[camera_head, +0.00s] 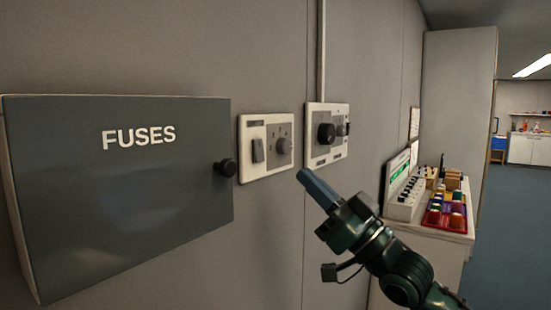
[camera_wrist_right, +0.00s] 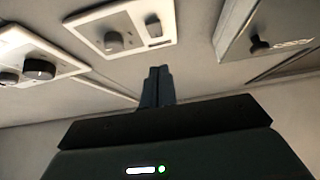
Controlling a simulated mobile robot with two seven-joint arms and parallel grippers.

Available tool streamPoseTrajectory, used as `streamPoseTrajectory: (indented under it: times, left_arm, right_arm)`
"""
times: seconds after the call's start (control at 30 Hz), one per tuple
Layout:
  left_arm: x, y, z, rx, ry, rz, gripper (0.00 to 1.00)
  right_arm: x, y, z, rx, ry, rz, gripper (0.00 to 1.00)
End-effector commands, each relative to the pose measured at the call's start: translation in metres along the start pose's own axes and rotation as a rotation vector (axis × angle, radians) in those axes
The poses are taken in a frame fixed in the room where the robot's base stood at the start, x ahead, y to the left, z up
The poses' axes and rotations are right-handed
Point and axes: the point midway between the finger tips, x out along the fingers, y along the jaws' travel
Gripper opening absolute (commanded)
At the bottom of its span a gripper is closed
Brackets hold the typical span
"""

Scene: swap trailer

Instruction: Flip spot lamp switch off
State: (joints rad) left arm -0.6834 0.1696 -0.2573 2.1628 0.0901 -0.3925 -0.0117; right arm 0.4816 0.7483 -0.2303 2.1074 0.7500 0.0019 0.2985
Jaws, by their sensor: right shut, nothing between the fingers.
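Two pale switch plates are on the grey wall. The farther plate (camera_head: 327,134) has a large black knob (camera_head: 326,134). My right gripper (camera_head: 304,176) is shut and empty, just below and between the two plates, apart from both. In the right wrist view the gripper (camera_wrist_right: 156,72) points up at the wall below the nearer plate (camera_wrist_right: 124,31), whose rocker switch (camera_wrist_right: 153,27) is clear of it. I cannot read which switch is the spot lamp's. My left gripper is out of view.
A grey fuse box (camera_head: 120,190) with a black knob (camera_head: 226,168) juts from the wall at the left. A counter (camera_head: 455,228) with colored trays and a control panel (camera_head: 402,192) stands at the right. Open floor lies beyond.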

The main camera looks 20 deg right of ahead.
Motion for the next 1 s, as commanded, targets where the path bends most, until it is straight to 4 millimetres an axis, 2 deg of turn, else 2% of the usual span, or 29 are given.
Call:
streamPoseTrajectory:
  times: [0.03, 0.2, 0.4, 0.6, 0.87, 1.0]
  left_arm:
    - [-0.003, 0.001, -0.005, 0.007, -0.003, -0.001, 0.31]
    - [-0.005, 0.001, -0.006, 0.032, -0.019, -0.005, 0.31]
    - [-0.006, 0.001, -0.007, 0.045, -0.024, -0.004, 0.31]
    - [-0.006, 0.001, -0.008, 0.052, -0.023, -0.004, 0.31]
    - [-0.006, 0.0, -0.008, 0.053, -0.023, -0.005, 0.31]
    - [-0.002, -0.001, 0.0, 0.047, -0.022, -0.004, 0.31]
  right_arm:
    - [0.015, 0.0, -0.005, 0.003, 0.005, 0.0, 0.0]
    - [0.049, 0.0, -0.003, 0.002, 0.002, -0.001, 0.0]
    - [0.065, 0.0, 0.021, 0.002, -0.001, 0.001, 0.0]
    - [0.071, 0.0, 0.028, 0.0, -0.001, 0.001, 0.0]
    - [0.071, 0.0, 0.029, 0.0, -0.001, 0.001, 0.0]
    - [0.07, 0.001, 0.035, 0.002, 0.026, 0.002, 0.0]
